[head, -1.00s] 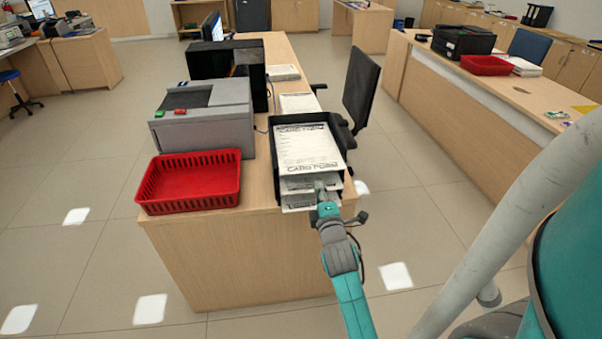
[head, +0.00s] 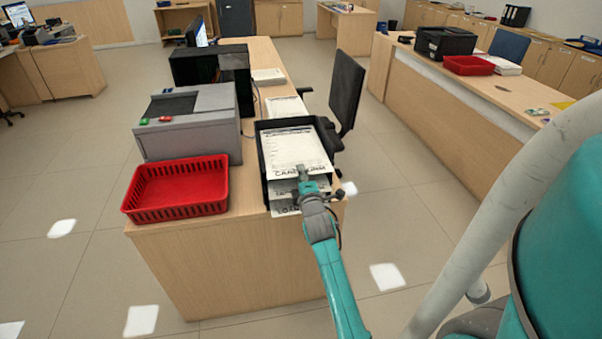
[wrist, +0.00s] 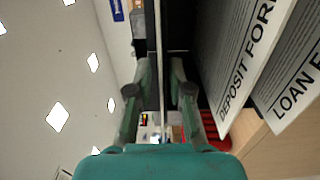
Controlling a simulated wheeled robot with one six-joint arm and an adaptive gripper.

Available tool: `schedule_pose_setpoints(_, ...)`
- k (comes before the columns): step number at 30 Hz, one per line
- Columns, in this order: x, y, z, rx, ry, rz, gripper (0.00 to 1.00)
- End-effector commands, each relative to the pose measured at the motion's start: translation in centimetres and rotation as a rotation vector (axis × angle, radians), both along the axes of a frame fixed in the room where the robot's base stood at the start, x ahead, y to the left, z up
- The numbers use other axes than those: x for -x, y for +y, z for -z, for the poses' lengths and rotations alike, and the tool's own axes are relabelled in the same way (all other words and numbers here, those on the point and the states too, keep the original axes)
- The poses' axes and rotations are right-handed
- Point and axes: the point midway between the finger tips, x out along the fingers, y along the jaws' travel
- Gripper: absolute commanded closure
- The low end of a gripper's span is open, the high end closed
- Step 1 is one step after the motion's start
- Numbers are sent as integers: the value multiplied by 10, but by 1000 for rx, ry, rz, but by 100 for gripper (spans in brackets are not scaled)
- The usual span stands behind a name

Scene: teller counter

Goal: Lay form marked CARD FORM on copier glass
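The CARD FORM (head: 292,148), a white sheet, lies on the top level of a black tray stack (head: 263,165). Its front edge sticks out past the tray. My gripper (head: 304,173) is at that front edge and covers part of the title. In the wrist view, the fingers of my gripper (wrist: 161,75) stand apart on either side of a thin sheet edge (wrist: 158,30), with gaps beside it. The copier (head: 190,137) is a grey box left of the tray. Its dark top panel (head: 170,106) appears to be the glass and looks bare.
The DEPOSIT FORM (wrist: 240,75) and LOAN FORM (wrist: 290,90) stick out on lower levels. A red basket (head: 178,190) stands in front of the copier. A black machine (head: 210,66) and papers (head: 286,107) are behind. A dark chair (head: 345,92) stands right of the counter.

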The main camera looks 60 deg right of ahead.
Motion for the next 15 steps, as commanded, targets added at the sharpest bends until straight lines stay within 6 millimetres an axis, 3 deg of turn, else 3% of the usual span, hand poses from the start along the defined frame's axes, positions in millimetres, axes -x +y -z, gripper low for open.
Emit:
schedule_pose_setpoints(9, -1, -1, 0, 0, 0, 0, 81)
schedule_pose_setpoints(13, -1, -1, 0, 0, 0, 0, 98)
schedule_pose_setpoints(15, -1, -1, 0, 0, 0, 0, 100)
